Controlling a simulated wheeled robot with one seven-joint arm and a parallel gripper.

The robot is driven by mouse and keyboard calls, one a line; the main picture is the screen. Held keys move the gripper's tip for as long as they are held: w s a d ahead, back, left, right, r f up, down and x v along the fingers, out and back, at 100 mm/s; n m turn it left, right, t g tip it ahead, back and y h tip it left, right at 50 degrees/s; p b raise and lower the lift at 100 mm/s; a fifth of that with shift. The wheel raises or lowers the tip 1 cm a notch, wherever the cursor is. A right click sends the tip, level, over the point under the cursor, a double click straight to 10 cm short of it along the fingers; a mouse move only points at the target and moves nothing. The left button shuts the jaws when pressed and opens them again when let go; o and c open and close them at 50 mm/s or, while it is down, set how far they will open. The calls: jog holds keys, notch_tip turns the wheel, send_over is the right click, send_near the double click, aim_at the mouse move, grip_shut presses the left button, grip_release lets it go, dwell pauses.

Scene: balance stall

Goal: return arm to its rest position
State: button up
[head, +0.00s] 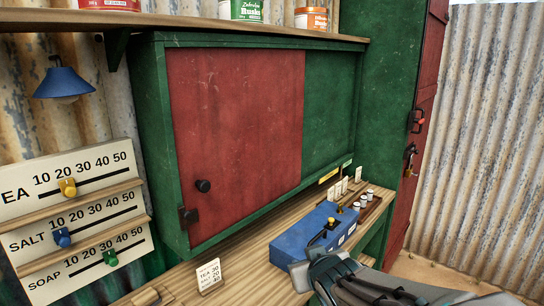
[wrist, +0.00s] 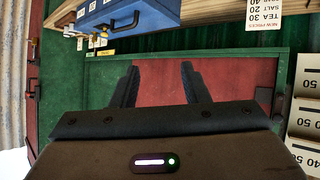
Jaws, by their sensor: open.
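My gripper (wrist: 160,75) shows in the wrist view with its two dark fingers apart and nothing between them. Behind the fingers is the red sliding panel (wrist: 160,82) of the green cabinet. In the head view my grey arm (head: 400,285) enters from the lower right. Its end is in front of the blue box (head: 300,240) on the wooden counter. The fingers cannot be made out there.
A price card (head: 209,275) stands on the counter (head: 240,262). Small cards and weights (head: 368,196) stand beyond the blue box. The cabinet's red panel (head: 235,130) and a slider board (head: 75,215) are at the left. A shelf with tins (head: 247,10) runs above.

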jog(key=s+d+f+m+g, duration=0.2)
jog(key=s+d+g, duration=0.1)
jog(key=s, duration=0.5)
jog(key=s+d+f+m+g+h, duration=0.1)
jog(key=s+d+g, duration=0.3)
jog(key=s, duration=0.5)
jog(key=shift+f+m+g+h, duration=0.3)
jog(key=shift+f+m+g, duration=0.1)
jog(key=shift+f+g, duration=0.25)
jog(key=shift+s, duration=0.1)
jog(key=shift+c, duration=0.5)
jog(key=shift+d, duration=0.15)
